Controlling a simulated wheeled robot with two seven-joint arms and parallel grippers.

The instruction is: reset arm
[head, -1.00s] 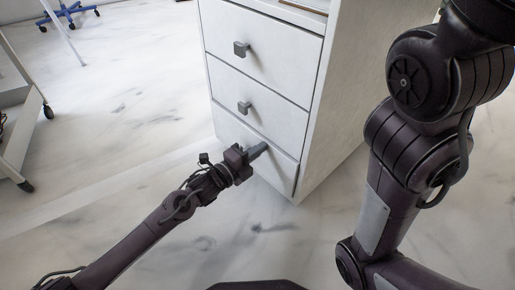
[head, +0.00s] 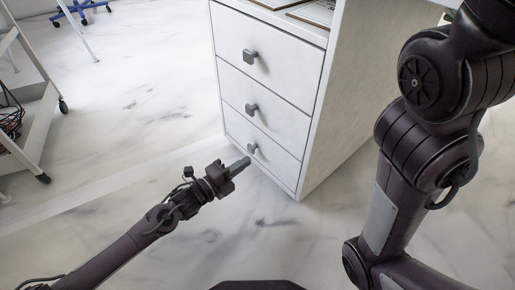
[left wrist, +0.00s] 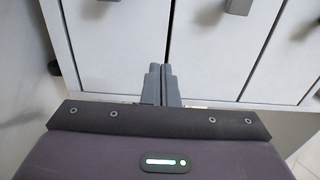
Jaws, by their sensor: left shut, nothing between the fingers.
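My left gripper (head: 240,164) is in front of the lowest drawer of a white cabinet (head: 340,110) in the head view. Its fingers are together with nothing between them. In the left wrist view the shut fingers (left wrist: 160,84) point at the white drawer fronts. The bottom drawer's grey knob (head: 252,148) shows just above the fingertips, apart from them as far as I can tell. My right arm fills the right side of the head view, but its gripper is out of view.
The upper knobs (head: 250,56) and (head: 251,109) sit on shut drawers. A white trolley (head: 38,125) with cables stands at the left, and a blue wheeled base (head: 82,10) is at the far left. The marble-patterned floor (head: 150,110) between is clear.

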